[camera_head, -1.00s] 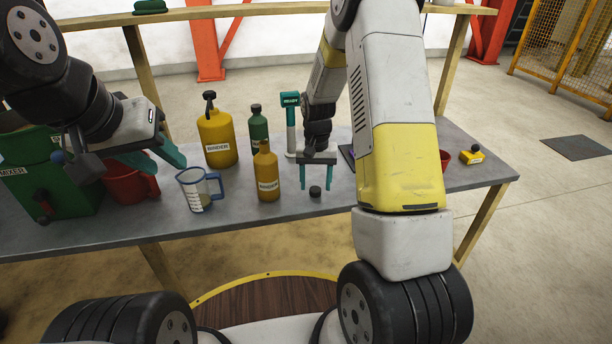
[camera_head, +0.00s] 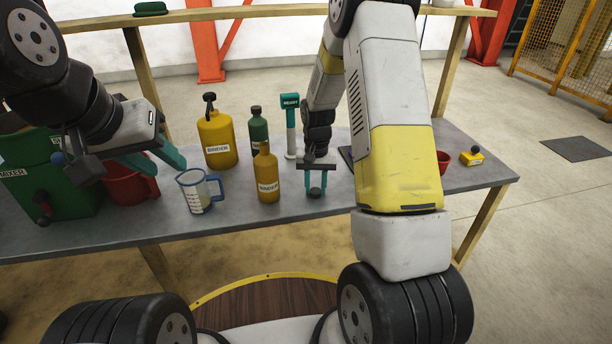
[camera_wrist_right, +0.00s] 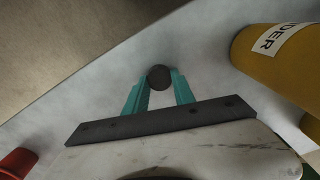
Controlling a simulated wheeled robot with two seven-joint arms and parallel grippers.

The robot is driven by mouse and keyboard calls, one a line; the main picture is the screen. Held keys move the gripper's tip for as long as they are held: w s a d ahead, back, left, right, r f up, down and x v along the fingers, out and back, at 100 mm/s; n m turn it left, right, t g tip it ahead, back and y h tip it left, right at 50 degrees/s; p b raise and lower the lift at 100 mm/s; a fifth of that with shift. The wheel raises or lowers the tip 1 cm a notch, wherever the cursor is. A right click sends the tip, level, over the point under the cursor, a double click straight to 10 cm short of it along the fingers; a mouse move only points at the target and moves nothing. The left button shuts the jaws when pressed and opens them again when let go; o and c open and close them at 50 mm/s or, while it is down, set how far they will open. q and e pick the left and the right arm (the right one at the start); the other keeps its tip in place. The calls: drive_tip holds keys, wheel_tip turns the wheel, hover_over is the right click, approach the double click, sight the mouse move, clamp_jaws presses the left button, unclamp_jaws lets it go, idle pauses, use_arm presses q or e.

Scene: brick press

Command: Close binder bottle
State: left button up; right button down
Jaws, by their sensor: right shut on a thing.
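A small yellow binder bottle (camera_head: 267,176) stands upright on the table, with no dark cap on its narrow neck. It also shows in the right wrist view (camera_wrist_right: 285,60), at the upper right. My right gripper (camera_head: 316,190) is to the right of this bottle, low over the table. Its teal fingers are shut on a small dark round cap (camera_wrist_right: 159,77), which sits between the fingertips (camera_wrist_right: 159,82) in the right wrist view. My left gripper (camera_head: 160,162) is at the left above the red container, its teal fingers apart and empty.
A larger yellow binder bottle (camera_head: 218,142), a green bottle (camera_head: 258,132) and a teal-topped tool (camera_head: 290,125) stand behind. A measuring jug (camera_head: 196,190), a red container (camera_head: 128,186) and a green mixer (camera_head: 60,190) are left. A small yellow item (camera_head: 471,156) lies right.

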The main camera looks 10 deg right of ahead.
sight(316, 193)
drive_tip(key=shift+r, duration=0.1)
drive_tip(key=shift+r, duration=0.5)
drive_tip(key=r, duration=0.1)
drive_tip(key=s+r, duration=0.1)
drive_tip(key=shift+a+r, duration=0.1)
drive_tip(key=shift+r, duration=0.2)
drive_tip(key=s+a+r, duration=0.1)
drive_tip(key=s+a, duration=0.1)
drive_tip(key=s, duration=1.2)
drive_tip(key=shift+s+a+r, duration=0.15)
drive_tip(key=shift+s+a, duration=0.1)
drive_tip(key=shift+s, duration=0.1)
use_arm(q)
drive_tip(key=shift+o, duration=0.2)
